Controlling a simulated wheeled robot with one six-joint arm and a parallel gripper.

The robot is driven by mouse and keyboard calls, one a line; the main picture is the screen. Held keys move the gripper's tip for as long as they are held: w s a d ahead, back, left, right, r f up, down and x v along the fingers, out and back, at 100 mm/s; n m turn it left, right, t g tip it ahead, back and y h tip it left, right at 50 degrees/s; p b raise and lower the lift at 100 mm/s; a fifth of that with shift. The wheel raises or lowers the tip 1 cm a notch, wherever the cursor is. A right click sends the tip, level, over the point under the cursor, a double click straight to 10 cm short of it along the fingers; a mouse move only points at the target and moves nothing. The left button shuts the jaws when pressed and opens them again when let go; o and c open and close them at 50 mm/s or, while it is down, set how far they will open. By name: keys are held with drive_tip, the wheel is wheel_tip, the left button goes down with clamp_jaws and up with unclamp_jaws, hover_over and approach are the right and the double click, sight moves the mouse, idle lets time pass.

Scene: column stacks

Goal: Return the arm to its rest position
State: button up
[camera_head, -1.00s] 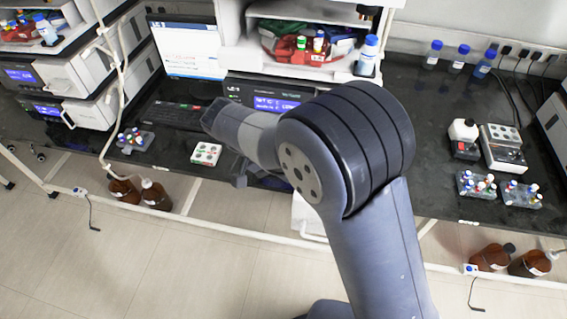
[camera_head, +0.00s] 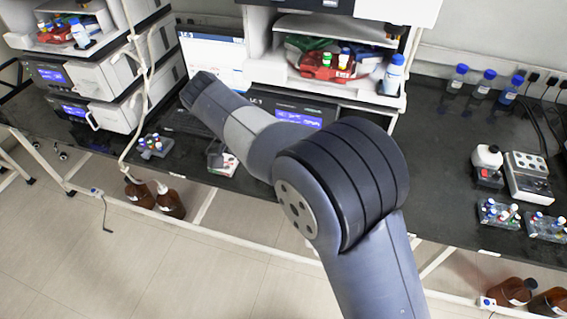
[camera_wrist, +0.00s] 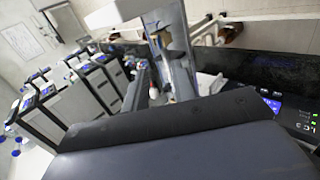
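My arm (camera_head: 345,185) rises from the bottom of the head view and bends at a large dark ringed joint. Its forward link points up and left, over the bench and in front of the keyboard and monitor. The fingers cannot be made out. In the wrist view, a broad dark surface of my own body fills the lower half. No held object is visible.
The black bench (camera_head: 440,180) carries a monitor (camera_head: 212,55), instruments (camera_head: 115,95), a vial rack (camera_head: 154,146) at left, and vial racks (camera_head: 498,213) and a small device (camera_head: 528,177) at right. Brown bottles (camera_head: 170,200) stand below. The floor (camera_head: 90,255) in front is clear.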

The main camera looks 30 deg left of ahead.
drive_tip(key=shift+f, duration=0.1)
drive_tip(key=p+x, duration=0.1)
drive_tip(key=x, duration=0.9)
drive_tip(key=shift+d+f+p, duration=0.2)
drive_tip(key=shift+d+p, duration=0.1)
drive_tip(key=shift+d, duration=0.05)
drive_tip(key=shift+w, duration=0.1)
drive_tip(key=b+v, duration=0.2)
drive_tip(key=v, duration=0.8)
drive_tip(key=p+x, duration=0.2)
drive_tip(key=x, duration=0.8)
drive_tip(key=shift+w+d+r+g+y+b, duration=0.15)
drive_tip(key=shift+d+r+y+b, duration=0.15)
drive_tip(key=shift+y, duration=0.45)
drive_tip(key=shift+d+r+g+y+b, duration=0.2)
drive_tip(key=shift+d+y, duration=0.1)
drive_tip(key=shift+y, duration=0.45)
